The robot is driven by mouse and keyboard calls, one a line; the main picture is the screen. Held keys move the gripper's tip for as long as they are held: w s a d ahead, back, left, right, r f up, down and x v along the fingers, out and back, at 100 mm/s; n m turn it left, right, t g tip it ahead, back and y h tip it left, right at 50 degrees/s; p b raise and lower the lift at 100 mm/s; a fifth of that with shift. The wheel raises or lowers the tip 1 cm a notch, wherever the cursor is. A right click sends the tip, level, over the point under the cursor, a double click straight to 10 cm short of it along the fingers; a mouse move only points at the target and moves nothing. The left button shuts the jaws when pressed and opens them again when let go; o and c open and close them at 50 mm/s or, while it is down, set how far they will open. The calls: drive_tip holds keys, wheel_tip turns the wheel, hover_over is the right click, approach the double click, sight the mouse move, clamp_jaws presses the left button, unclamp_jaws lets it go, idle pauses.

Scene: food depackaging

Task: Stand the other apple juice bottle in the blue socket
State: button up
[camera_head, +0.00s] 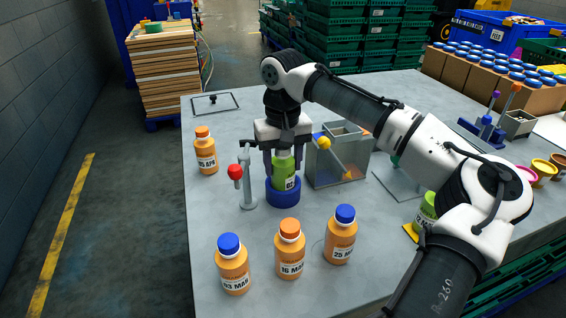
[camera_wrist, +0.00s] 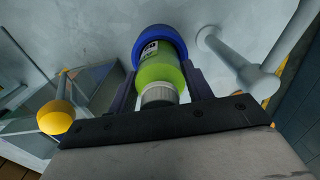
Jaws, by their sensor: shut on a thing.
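My gripper (camera_head: 283,160) is shut on a green apple juice bottle (camera_head: 286,179), with a finger on each side of it. The bottle is upright, and its lower end sits within the rim of the blue socket (camera_head: 283,194). In the wrist view the green bottle (camera_wrist: 162,68) shows its grey-white cap toward me, and the blue socket (camera_wrist: 180,40) rings its far end. I cannot tell whether it rests on the socket's floor. Another green bottle (camera_head: 427,212) stands at the right on a yellow piece, partly hidden by my arm.
A grey post with a red knob (camera_head: 235,171) stands close left of the socket. A grey box with a yellow-knobbed lever (camera_head: 324,143) stands close right. Several orange bottles stand around, including a blue-capped one (camera_head: 231,265) and an orange-capped one (camera_head: 290,250) in front.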

drive_tip(key=shift+f, duration=0.4)
drive_tip(key=shift+f, duration=0.1)
drive_tip(key=o, duration=1.1)
wheel_tip(320, 180, up, 12)
drive_tip(key=shift+r+b, duration=0.15)
drive_tip(key=shift+b, duration=0.35)
